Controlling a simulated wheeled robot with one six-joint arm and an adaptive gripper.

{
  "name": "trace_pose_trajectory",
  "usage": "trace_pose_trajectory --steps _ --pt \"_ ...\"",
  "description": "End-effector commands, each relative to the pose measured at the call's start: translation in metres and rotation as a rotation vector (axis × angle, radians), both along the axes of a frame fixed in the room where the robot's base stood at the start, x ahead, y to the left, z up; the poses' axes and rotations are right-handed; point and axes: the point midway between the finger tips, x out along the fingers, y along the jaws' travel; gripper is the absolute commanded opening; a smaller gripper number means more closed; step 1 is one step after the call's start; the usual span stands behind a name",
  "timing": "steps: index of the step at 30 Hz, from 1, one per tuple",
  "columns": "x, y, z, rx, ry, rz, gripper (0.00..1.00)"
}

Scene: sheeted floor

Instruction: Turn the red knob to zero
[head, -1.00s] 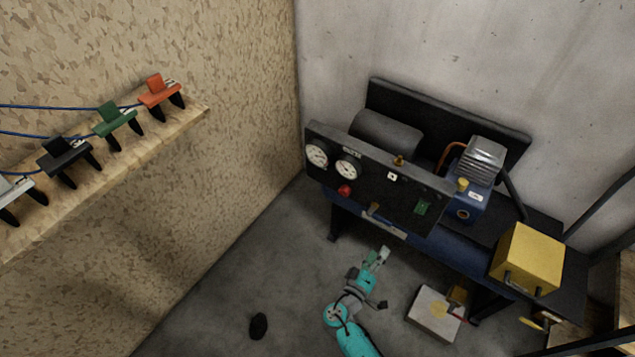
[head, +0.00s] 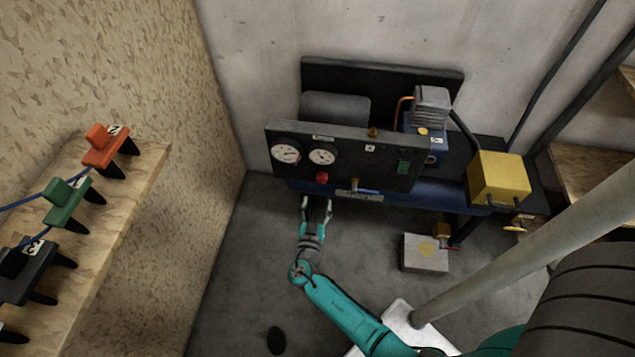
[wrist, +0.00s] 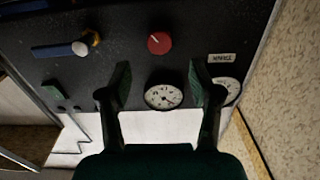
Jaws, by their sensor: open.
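The red knob (head: 322,177) sits on the lower part of the black control panel (head: 346,160), under the right of two white dial gauges (head: 322,156). In the wrist view the red knob (wrist: 160,43) shows a pale pointer mark and lies ahead of the fingertips, nothing touching it. My gripper (head: 317,204) is just below the panel in the head view. In the wrist view my gripper (wrist: 158,80) is open and empty, with the gap between its fingers in line with the knob. I cannot read any scale around the knob.
A blue-handled brass valve (head: 366,190) sits right of the knob on the panel. A yellow box (head: 498,178) stands on the bench's right end. A shelf with coloured clamps (head: 105,147) is at the left. A pale block (head: 425,252) lies on the floor.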

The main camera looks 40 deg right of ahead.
Motion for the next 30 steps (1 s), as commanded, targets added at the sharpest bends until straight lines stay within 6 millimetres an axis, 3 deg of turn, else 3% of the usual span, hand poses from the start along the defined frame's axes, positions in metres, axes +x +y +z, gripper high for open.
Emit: trace_pose_trajectory --steps 6,13,27,28,30 --pt "0.024 -0.033 0.001 -0.001 0.0 -0.005 0.64" --pt "0.045 -0.058 0.0 -0.002 0.001 -0.003 0.64" --pt "0.053 -0.068 0.0 -0.001 0.002 0.0 0.64" --pt "0.053 -0.068 0.0 -0.001 0.002 0.0 0.61" --pt "0.053 -0.068 0.0 -0.001 0.002 0.0 0.44"
